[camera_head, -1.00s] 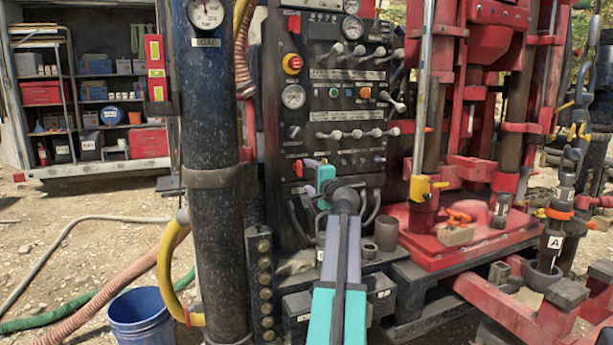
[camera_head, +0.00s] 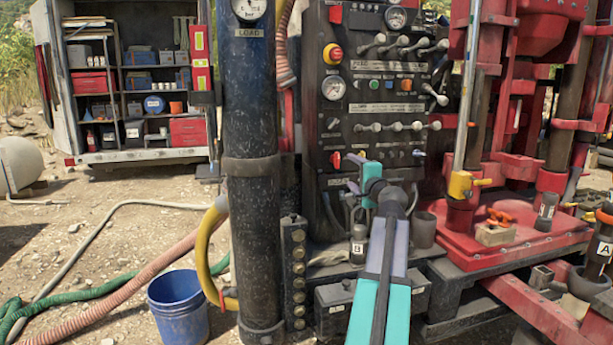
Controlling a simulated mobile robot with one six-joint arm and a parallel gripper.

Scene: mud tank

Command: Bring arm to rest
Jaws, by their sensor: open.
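My arm (camera_head: 381,295), with teal and lavender links, reaches up from the bottom centre toward the dark control panel (camera_head: 360,118). My gripper (camera_head: 360,181), teal and lavender, is open in front of the panel's lower part. I see nothing held in it. It is just right of and below a red knob (camera_head: 335,160), with a small gap in the picture. The dark wrist hides part of the gripper, and whether it touches the panel cannot be told.
A dark upright cylinder (camera_head: 250,170) with a yellow hose (camera_head: 207,250) stands left of the arm. A blue bucket (camera_head: 178,309) is on the ground. A bottle marked B (camera_head: 358,246) stands close beside the arm. The red rig base (camera_head: 468,241) is at right.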

